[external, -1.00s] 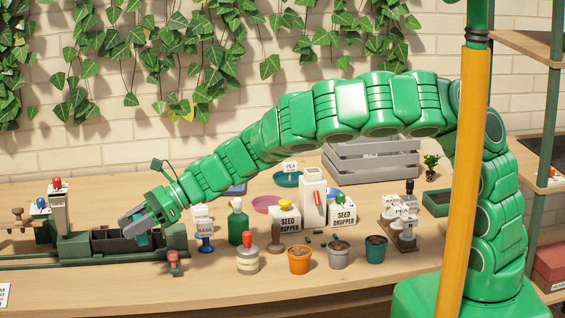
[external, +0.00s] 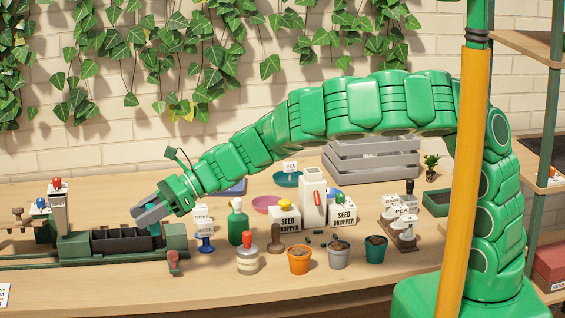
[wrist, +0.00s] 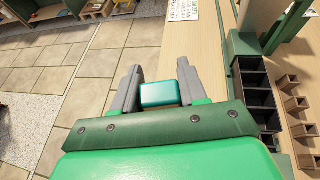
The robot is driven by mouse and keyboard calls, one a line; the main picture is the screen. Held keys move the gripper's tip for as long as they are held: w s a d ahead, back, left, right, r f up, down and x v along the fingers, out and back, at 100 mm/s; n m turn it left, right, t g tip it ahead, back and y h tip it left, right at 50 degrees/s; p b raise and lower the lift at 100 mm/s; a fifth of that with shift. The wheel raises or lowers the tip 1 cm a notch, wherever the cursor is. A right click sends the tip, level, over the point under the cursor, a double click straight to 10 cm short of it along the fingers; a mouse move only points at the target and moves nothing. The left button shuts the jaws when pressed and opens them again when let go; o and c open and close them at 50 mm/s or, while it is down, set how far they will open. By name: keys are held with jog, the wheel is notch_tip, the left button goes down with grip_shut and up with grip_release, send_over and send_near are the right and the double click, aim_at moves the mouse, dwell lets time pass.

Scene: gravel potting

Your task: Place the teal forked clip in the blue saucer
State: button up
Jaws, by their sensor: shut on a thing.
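My gripper (external: 148,212) is shut on the teal forked clip (wrist: 160,94), which shows as a small teal block between the grey fingers in the wrist view. Its fork is not clear. In the external view a bit of the clip (external: 154,228) shows below the fingers, above the right part of the black seed tray. A flat blue thing (external: 236,188) lies behind my arm, partly hidden; it may be the blue saucer, but its shape is unclear. A teal-blue dish (external: 285,181) with a PEA card and a pink dish (external: 266,203) lie to its right.
The black compartment tray (external: 115,241) sits in a green rail machine at left. A green spray bottle (external: 238,225), blue stamp (external: 205,242), seed dropper boxes (external: 290,223), and several pots (external: 299,261) stand right of my gripper. A grey crate (external: 372,162) is at the back.

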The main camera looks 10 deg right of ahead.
aim_at(147, 205)
jog(key=r, duration=0.2)
jog(key=w+r, duration=0.1)
jog(key=shift+d+r, duration=0.25)
jog(key=shift+r, duration=0.1)
jog(key=w+d+m+t, duration=0.6)
jog(key=w+d+t, duration=0.1)
jog(key=w+d, duration=1.85)
jog(key=w+d+m+t+h, duration=0.25)
jog(key=w+d, duration=0.25)
jog(key=d, duration=0.7)
jog(key=w+d+m+t+h, duration=0.1)
jog(key=w+d+m+t, duration=0.2)
jog(key=w+d, duration=0.55)
jog(key=shift+s+d+f, duration=0.4)
jog(key=shift+d+f, duration=0.15)
jog(key=shift+f, duration=2.3)
jog(key=shift+s+d+f, duration=0.45)
jog(key=shift+d+f, duration=0.15)
jog(key=shift+f, duration=2.3)
jog(key=shift+s+d+f, duration=0.4)
jog(key=shift+d+f, duration=0.15)
jog(key=shift+f, duration=2.3)
jog(key=shift+f, duration=0.1)
jog(key=o, duration=1)
jog(key=shift+o, duration=0.2)
